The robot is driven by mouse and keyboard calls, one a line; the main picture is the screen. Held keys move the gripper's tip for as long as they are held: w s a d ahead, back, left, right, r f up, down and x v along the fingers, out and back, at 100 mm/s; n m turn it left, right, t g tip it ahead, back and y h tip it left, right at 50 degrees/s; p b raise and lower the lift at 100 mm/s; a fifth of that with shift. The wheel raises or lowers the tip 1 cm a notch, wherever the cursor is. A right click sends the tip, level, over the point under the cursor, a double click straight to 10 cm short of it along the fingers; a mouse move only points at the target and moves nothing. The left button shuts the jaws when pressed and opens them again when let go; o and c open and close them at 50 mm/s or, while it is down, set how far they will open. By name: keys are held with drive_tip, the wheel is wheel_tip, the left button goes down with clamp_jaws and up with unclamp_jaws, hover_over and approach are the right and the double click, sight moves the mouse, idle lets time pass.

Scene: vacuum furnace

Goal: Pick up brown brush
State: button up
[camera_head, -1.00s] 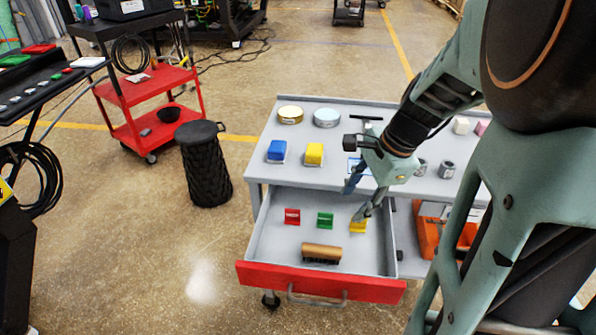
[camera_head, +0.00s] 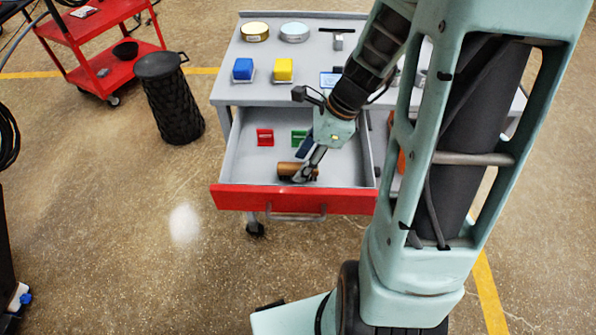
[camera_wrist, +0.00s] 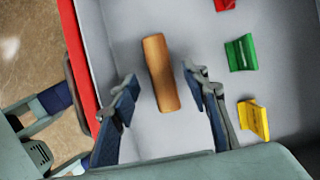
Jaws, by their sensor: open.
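The brown brush (camera_head: 290,170) lies in the open drawer, near the red drawer front. In the wrist view the brush (camera_wrist: 160,73) shows its smooth brown back and lies lengthwise between my gripper's spread fingers. My gripper (camera_wrist: 165,88) is open and empty, with one finger on each side of the brush and a gap on both sides. In the head view my gripper (camera_head: 303,167) reaches down into the drawer and hides the right end of the brush.
The grey drawer (camera_head: 235,165) also holds a red clip (camera_head: 264,137), a green clip (camera_wrist: 240,53) and a yellow clip (camera_wrist: 253,120). The cart top (camera_head: 255,70) above holds blue and yellow blocks and round tins. The red drawer front (camera_head: 290,199) stands close to the brush.

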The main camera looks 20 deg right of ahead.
sight(299, 166)
drive_tip(key=shift+b+x, duration=0.3)
drive_tip(key=shift+x, duration=1.25)
drive_tip(key=shift+w+f, duration=0.1)
drive_tip(key=shift+f, duration=0.1)
clamp_jaws()
